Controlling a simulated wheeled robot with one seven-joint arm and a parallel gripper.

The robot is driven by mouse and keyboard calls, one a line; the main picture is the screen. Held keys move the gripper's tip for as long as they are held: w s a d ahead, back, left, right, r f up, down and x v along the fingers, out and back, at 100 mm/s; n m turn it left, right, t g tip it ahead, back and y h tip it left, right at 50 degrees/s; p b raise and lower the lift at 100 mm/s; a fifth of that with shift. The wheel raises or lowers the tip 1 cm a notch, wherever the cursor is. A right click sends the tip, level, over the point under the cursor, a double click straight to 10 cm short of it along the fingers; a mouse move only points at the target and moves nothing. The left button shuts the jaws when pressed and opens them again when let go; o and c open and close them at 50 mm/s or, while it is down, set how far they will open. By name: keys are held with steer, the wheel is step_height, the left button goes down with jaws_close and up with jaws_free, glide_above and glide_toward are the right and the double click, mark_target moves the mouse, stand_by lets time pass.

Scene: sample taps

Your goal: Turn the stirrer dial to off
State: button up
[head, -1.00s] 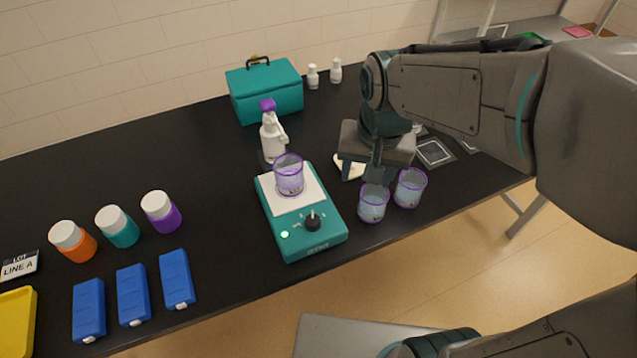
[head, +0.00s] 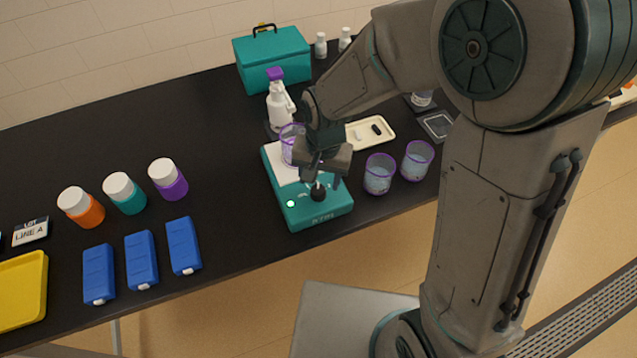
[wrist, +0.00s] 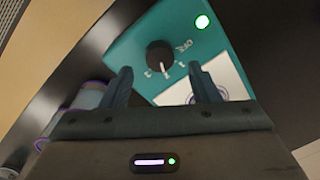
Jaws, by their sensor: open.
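The teal stirrer (head: 328,215) stands near the front edge of the black bench, with its green light lit. Its black dial (head: 318,191) is on the front of its top; it also shows in the wrist view (wrist: 160,55), with a white pointer toward the fingers and OFF lettering to one side. A purple-rimmed beaker (head: 289,146) stands on the white plate, partly hidden by my gripper. My gripper (head: 321,182) is open above the stirrer, close to the dial. In the wrist view the dial lies beyond and between the two fingertips (wrist: 160,80), apparently untouched.
Two purple-rimmed beakers (head: 379,174) (head: 417,160) stand just right of the stirrer. A cream tray (head: 371,133) and a spray bottle (head: 280,108) are behind. Blue boxes (head: 184,246) and capped jars (head: 168,179) stand to the left, with bare bench between.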

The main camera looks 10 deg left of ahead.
mark_target(319, 190)
steer(key=shift+f, duration=1.95)
steer(key=c, duration=1)
